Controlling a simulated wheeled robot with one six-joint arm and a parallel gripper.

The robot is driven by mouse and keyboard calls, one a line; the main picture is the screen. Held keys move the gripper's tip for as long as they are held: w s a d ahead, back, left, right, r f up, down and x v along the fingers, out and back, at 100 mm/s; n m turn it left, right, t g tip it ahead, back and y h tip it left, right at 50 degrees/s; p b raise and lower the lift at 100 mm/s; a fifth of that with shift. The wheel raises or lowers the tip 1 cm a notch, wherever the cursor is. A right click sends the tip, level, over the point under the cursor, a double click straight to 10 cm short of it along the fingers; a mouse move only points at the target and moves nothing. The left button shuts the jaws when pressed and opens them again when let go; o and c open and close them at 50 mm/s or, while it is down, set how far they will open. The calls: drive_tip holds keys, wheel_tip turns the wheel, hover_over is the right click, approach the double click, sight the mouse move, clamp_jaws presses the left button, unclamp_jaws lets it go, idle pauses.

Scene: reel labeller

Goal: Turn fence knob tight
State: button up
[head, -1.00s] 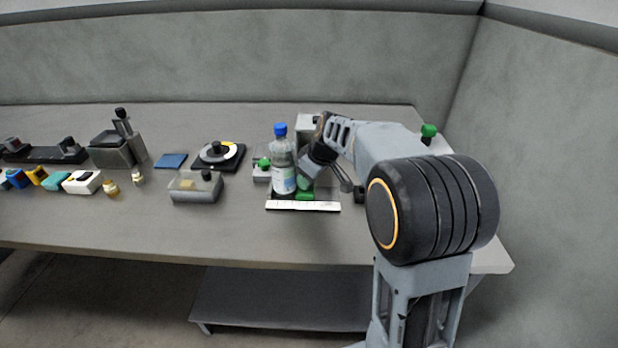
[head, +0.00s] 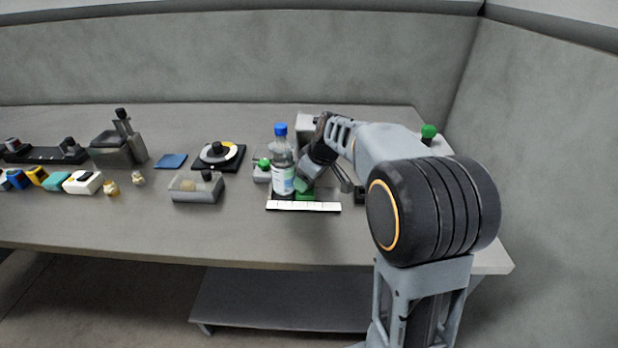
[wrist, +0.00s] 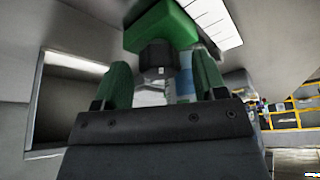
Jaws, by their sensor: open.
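The fence is a green block (wrist: 160,22) with a dark knob (wrist: 155,56) on it, seen close up in the wrist view. My gripper (wrist: 161,64) is open, with one green finger on each side of the knob. I cannot tell whether either finger touches it. In the head view, the green fence (head: 305,195) shows low beside the clear bottle (head: 283,170) with a blue cap, behind a white scale strip (head: 303,206). My wrist hangs just right of the bottle and hides the knob there.
The bottle stands upright close to the left of my wrist. A small device with a green knob (head: 263,166) sits left of it. A clear bin (head: 196,188) and a round dial on a black base (head: 218,154) lie further left. The table front is clear.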

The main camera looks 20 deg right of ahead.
drive_tip(key=p+v, duration=0.1)
drive_tip(key=v, duration=1.2)
drive_tip(key=shift+d+r, duration=0.15)
drive_tip(key=shift+r, duration=0.15)
drive_tip(key=d+f+m+g+y+p, duration=0.2)
drive_tip(key=d+m+p, duration=0.3)
drive_tip(key=d+p, duration=0.4)
drive_tip(key=f+m+t+y+p, duration=0.1)
drive_tip(key=f+m+y+p, duration=0.1)
drive_tip(key=m, duration=0.5)
drive_tip(key=s+f+m+t+y+p, duration=0.1)
drive_tip(key=f+m+y+p, duration=0.1)
drive_tip(key=m, duration=0.5)
drive_tip(key=s+f+m+t+y+p, duration=0.1)
drive_tip(key=f+m+y+p, duration=0.1)
drive_tip(key=m, duration=0.4)
drive_tip(key=shift+a+f+m+y+p, duration=0.15)
drive_tip(key=shift+f+m+y+p, duration=0.25)
drive_tip(key=shift+f+p, duration=0.05)
drive_tip(key=w+a+f+m, duration=0.1)
drive_tip(key=w+a, duration=0.1)
drive_tip(key=a, duration=0.2)
drive_tip(key=w+a+f+m+p, duration=0.1)
drive_tip(key=w+a+f+m, duration=0.1)
drive_tip(key=a, duration=0.2)
drive_tip(key=w+a+f+m+t+p, duration=0.1)
drive_tip(key=w+a+m, duration=0.1)
drive_tip(key=a, duration=0.2)
drive_tip(key=shift+w+f+y, duration=0.2)
drive_tip(key=shift+y, duration=0.1)
